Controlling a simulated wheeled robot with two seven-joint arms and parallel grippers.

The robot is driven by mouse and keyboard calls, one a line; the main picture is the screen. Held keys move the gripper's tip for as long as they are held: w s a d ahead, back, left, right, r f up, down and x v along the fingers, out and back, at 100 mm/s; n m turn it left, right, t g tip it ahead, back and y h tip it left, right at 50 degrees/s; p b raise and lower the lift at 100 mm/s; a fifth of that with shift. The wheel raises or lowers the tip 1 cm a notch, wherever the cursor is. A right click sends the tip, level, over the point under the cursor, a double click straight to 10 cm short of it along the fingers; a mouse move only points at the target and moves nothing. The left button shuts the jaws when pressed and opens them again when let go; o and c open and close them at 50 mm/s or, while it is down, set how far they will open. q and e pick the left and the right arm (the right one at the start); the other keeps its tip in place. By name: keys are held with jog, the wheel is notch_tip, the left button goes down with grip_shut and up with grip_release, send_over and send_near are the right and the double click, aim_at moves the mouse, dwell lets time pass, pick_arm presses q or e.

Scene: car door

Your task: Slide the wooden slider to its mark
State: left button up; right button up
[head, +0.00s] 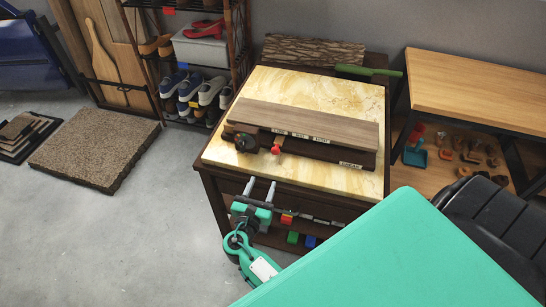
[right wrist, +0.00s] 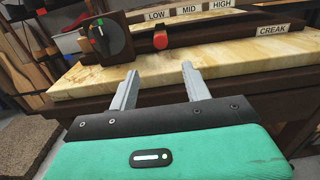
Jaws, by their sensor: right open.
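A dark wooden device (head: 325,151) lies on the yellow marble-topped table (head: 225,153). Its slider shows as a red-tipped knob (head: 276,150) at the front, towards the left. In the right wrist view, the red knob (right wrist: 160,39) is just below the LOW label (right wrist: 156,15); MID (right wrist: 189,9) and HIGH (right wrist: 222,4) are farther right. Which label is the mark cannot be told. My right gripper (head: 259,187) is open and empty in front of the table edge, apart from the knob. The knob appears between and beyond its fingertips (right wrist: 159,72). My left gripper is not in view.
A dark dial block (right wrist: 101,38) stands left of the knob. A CREAK label (right wrist: 272,28) is at the right. A shoe rack (head: 205,90) stands left; a wooden bench (head: 480,90) stands right.

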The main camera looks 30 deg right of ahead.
aim_at(275, 153)
jog(key=p+x, duration=0.1)
jog(key=x, duration=1)
jog(key=shift+w+d, duration=0.1)
jog(key=shift+d, duration=0.05)
jog(key=shift+w+d, duration=0.45)
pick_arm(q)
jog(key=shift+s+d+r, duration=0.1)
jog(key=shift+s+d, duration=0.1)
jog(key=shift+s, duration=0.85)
pick_arm(e)
jog(key=shift+d+f, duration=0.1)
jog(key=shift+c, duration=0.4)
